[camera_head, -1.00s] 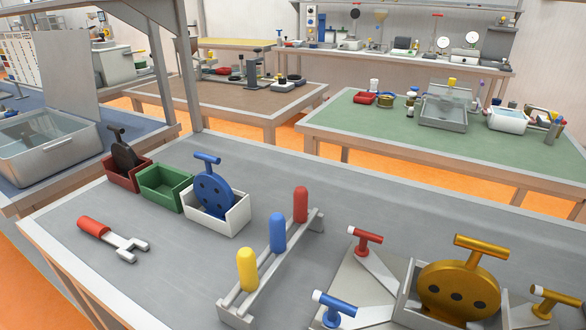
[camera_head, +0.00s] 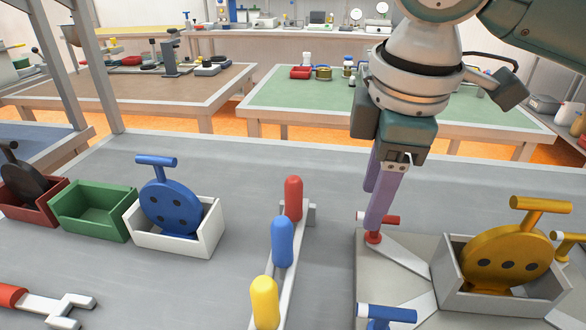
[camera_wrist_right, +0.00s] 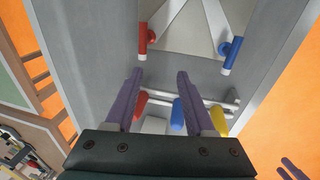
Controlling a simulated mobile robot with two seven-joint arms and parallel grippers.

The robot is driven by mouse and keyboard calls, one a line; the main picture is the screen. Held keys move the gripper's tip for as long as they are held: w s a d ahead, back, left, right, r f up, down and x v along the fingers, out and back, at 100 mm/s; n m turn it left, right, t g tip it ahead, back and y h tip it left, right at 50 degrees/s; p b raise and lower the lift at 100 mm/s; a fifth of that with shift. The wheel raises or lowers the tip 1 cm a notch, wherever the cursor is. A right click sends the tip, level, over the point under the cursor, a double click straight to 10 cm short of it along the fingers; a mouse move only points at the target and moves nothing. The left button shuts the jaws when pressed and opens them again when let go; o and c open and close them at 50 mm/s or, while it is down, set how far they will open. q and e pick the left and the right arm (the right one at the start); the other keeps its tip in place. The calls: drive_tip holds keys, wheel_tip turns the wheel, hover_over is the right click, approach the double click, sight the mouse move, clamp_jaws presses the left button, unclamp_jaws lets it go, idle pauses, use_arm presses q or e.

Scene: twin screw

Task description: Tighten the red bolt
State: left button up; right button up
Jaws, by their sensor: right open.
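The red bolt (camera_head: 391,220), a small T-handle with a white-tipped crossbar, stands at the fixture's far left corner. It also shows in the right wrist view (camera_wrist_right: 143,38). My right gripper (camera_head: 377,212) points down with purple fingers; a finger overlaps the bolt in the head view. In the right wrist view my right gripper (camera_wrist_right: 160,76) is open and empty between its fingers, and the bolt appears ahead of the left-hand fingertip. I cannot tell whether they touch. Purple finger-like shapes, apparently my left gripper (camera_wrist_right: 292,168), show at the lower right corner; their opening is unclear.
A blue T-handle bolt (camera_head: 388,313) stands nearer on the fixture. A gold disc (camera_head: 505,258) sits in a grey box at right. A rack (camera_head: 311,214) holds red, blue and yellow pegs. Coloured bins, including a green one (camera_head: 93,211), and a fork tool lie left.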

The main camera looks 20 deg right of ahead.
drive_tip(key=shift+h, duration=0.3)
drive_tip(key=w+d+f, duration=0.1)
drive_tip(key=f, duration=0.1)
drive_tip(key=w+d+f+b, duration=0.1)
drive_tip(key=f, duration=0.2)
drive_tip(key=w+d+f, duration=0.1)
drive_tip(key=f, duration=0.2)
drive_tip(key=shift+d+f+b, duration=0.2)
drive_tip(key=shift+d+b, duration=0.05)
drive_tip(key=shift+b, duration=0.05)
drive_tip(key=shift+c, duration=0.2)
clamp_jaws()
drive_tip(key=shift+r, duration=0.1)
